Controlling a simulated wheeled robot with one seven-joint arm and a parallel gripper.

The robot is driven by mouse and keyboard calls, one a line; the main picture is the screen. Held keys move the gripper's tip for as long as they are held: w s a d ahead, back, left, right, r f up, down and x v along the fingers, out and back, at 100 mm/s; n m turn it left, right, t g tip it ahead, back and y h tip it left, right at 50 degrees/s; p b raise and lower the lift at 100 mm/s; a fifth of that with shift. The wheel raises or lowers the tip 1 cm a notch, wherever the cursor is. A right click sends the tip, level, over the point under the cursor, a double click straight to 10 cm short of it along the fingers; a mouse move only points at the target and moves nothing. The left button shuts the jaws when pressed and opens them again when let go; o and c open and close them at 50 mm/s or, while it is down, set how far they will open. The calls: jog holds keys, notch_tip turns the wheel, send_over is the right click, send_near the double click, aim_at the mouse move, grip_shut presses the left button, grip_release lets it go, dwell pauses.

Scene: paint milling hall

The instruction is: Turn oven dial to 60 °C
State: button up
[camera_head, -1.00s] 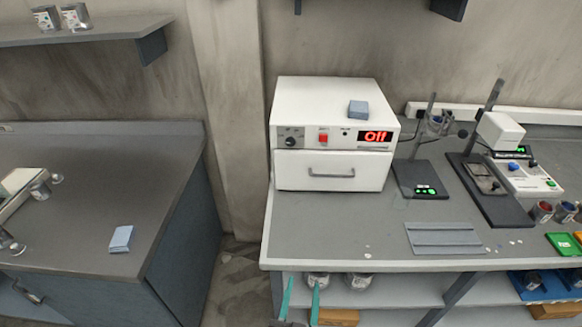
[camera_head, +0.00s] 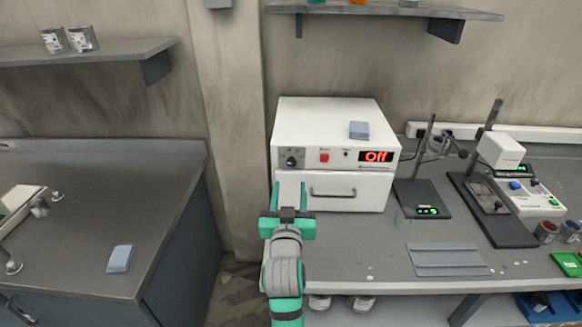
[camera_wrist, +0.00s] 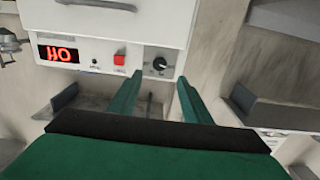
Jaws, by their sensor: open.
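The white oven (camera_head: 330,135) stands on the grey bench in the head view. Its black dial (camera_head: 291,161) is at the left of the front panel, beside a red switch (camera_head: 324,157). The red display (camera_head: 377,156) reads "Off". My gripper (camera_head: 290,190) is open and empty in front of the oven's left side, just below the dial in the picture. In the wrist view, which shows the oven upside down, the dial (camera_wrist: 160,64) lies between and beyond the tips of my open gripper (camera_wrist: 160,82). I see no contact with the dial.
The drawer handle (camera_head: 333,192) sticks out below the panel. Stands with small devices (camera_head: 430,200) are to the right.

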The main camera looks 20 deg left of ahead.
aim_at(292, 164)
jog(key=x, duration=1.1)
jog(key=shift+r, duration=0.1)
jog(key=shift+s+a, duration=0.1)
jog(key=c, duration=1.1)
